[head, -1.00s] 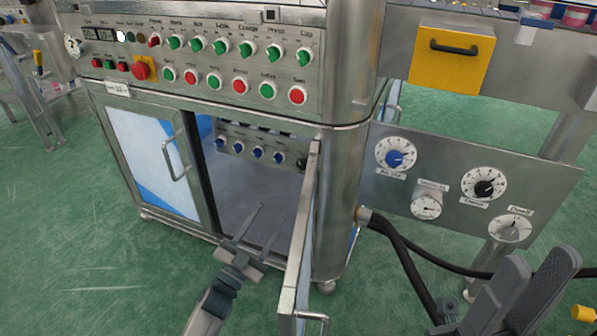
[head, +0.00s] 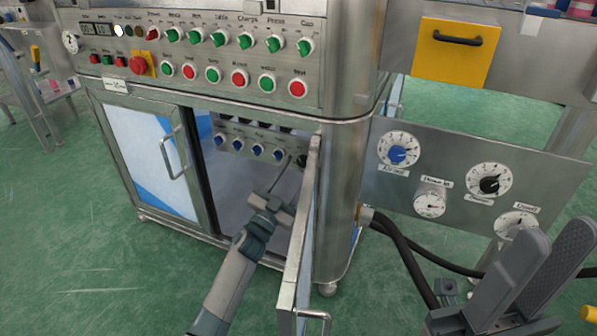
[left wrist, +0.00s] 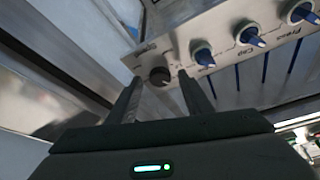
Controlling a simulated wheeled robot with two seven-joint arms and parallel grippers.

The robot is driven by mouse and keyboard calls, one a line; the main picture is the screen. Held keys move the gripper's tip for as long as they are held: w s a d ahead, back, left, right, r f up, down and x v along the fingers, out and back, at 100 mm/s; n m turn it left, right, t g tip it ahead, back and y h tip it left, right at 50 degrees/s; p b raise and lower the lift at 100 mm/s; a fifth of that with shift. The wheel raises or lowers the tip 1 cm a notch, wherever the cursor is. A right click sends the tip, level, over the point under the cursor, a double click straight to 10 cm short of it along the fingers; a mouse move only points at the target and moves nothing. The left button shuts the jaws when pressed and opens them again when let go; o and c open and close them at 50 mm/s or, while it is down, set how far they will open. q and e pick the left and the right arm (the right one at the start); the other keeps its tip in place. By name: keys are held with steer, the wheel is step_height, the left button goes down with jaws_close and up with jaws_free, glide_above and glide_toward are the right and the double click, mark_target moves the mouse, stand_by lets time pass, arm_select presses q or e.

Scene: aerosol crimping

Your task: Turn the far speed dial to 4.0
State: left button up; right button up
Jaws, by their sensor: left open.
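I cannot read which one is the far speed dial.
The open cabinet door (head: 302,235) stands just right of my left arm. A control panel (head: 200,55) with green and red knobs is above. A gauge plate (head: 455,200) with dials stands at right, with black hoses (head: 405,260) below it.

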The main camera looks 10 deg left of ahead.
arm_select(q)
steer(key=shift+w+d+r, duration=0.2)
steer(key=shift+w+r, duration=0.05)
steer(key=shift+w, duration=0.4)
steer(key=c, duration=1.1)
steer(key=shift+o, duration=0.2)
